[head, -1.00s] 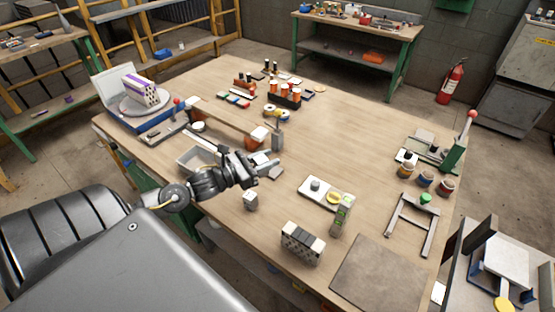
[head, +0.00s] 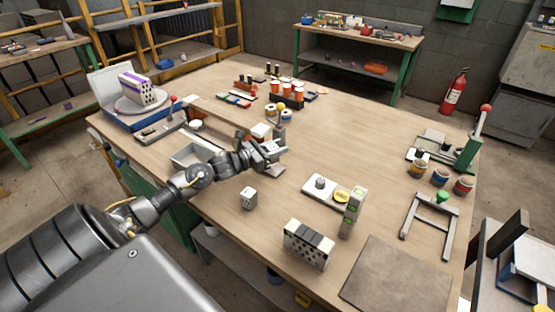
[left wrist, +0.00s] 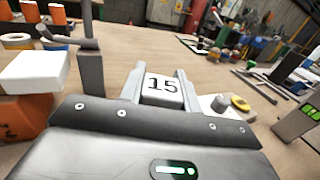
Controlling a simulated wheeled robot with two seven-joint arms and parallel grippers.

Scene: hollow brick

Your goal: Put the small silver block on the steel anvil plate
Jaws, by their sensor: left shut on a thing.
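My left gripper (head: 271,150) reaches over the left middle of the bench. In the left wrist view its two fingers (left wrist: 161,88) are shut on the small silver block (left wrist: 162,88), whose pale face reads "15". In the head view the block is mostly hidden by the fingers. My right gripper is not in view.
An orange block with a white top (head: 261,131) and a grey post (head: 279,132) stand close behind the gripper. A grey tray (head: 190,155) lies left, a white cube (head: 248,198) nearer. A white base with a knob (head: 319,184) stands right. The bench centre behind it is clear.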

